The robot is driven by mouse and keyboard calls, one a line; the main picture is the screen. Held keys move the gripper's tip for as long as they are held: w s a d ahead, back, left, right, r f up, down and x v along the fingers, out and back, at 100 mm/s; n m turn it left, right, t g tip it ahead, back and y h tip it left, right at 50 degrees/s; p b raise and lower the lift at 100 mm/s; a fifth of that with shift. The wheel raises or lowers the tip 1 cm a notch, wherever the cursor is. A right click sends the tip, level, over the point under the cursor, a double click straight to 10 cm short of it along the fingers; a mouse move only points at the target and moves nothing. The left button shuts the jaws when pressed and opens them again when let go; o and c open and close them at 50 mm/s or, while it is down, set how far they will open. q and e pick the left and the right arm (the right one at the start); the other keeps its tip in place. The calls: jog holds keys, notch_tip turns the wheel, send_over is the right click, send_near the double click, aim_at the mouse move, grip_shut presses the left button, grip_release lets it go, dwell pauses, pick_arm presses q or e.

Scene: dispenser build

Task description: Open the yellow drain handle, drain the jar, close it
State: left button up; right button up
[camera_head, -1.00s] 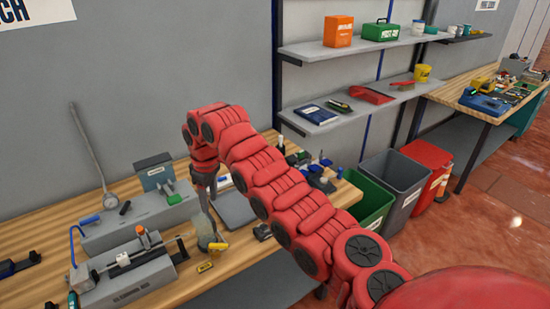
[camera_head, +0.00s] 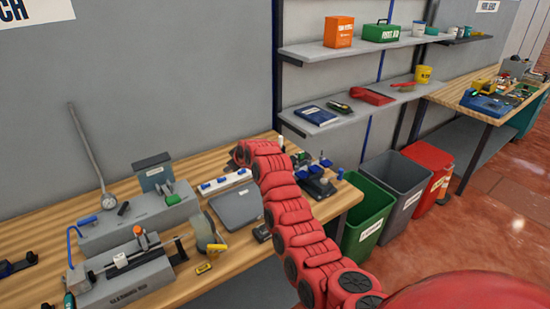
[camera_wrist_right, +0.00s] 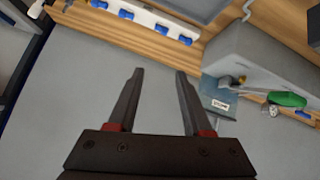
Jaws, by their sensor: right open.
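A cloudy jar (camera_head: 206,231) stands on the wooden bench at the lower left of the head view. The yellow drain handle (camera_head: 217,247) shows low on its right side, lying about level. Whether the drain is open, and how full the jar is, I cannot tell. My right gripper (camera_wrist_right: 157,75) is open and empty in the right wrist view, with the grey wall behind its fingers. My left gripper is out of view.
Left of the jar are a grey rig (camera_head: 130,283) and a grey box with a green handle (camera_head: 140,216). A flat grey plate (camera_head: 236,206) and a white strip with blue parts (camera_head: 222,183) lie near my arm. Bins (camera_head: 366,212) stand right of the bench.

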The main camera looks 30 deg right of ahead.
jog(key=s+d+m+t+h, duration=0.1)
jog(key=d+t+h, duration=0.1)
jog(key=d, duration=0.5)
jog(key=s+d+m+t+h, duration=0.1)
jog(key=d+t+h, duration=0.1)
jog(key=d, duration=0.6)
jog(key=shift+s+f+m+h+b, duration=0.3)
jog(key=shift+f+m+h+b, duration=0.1)
jog(key=shift+h, duration=0.4)
